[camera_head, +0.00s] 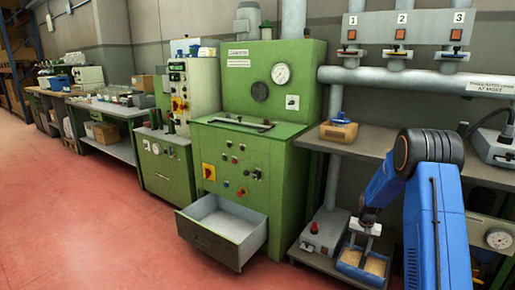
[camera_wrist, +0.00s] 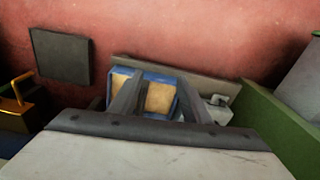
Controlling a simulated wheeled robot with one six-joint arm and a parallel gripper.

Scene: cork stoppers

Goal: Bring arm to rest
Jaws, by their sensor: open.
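My blue arm (camera_head: 428,205) reaches up from the lower right and bends down at a black elbow joint. My gripper (camera_head: 360,246) hangs at its end, pointing down over a blue tray (camera_head: 349,270) filled with tan granules. The tray stands on the lower shelf at the bench's front. In the wrist view my gripper (camera_wrist: 160,80) has its two grey fingers spread apart, and the blue tray (camera_wrist: 150,74) shows between and beyond them. Nothing is held between the fingers. Whether the fingertips touch the tray cannot be told.
A green machine (camera_head: 255,170) with an open, empty-looking drawer (camera_head: 245,240) stands left of my gripper. A grey box with a red knob (camera_head: 322,232) sits beside the tray. The upper shelf (camera_head: 375,146) carries a wooden block (camera_head: 339,131). The red floor (camera_head: 90,220) at left is clear.

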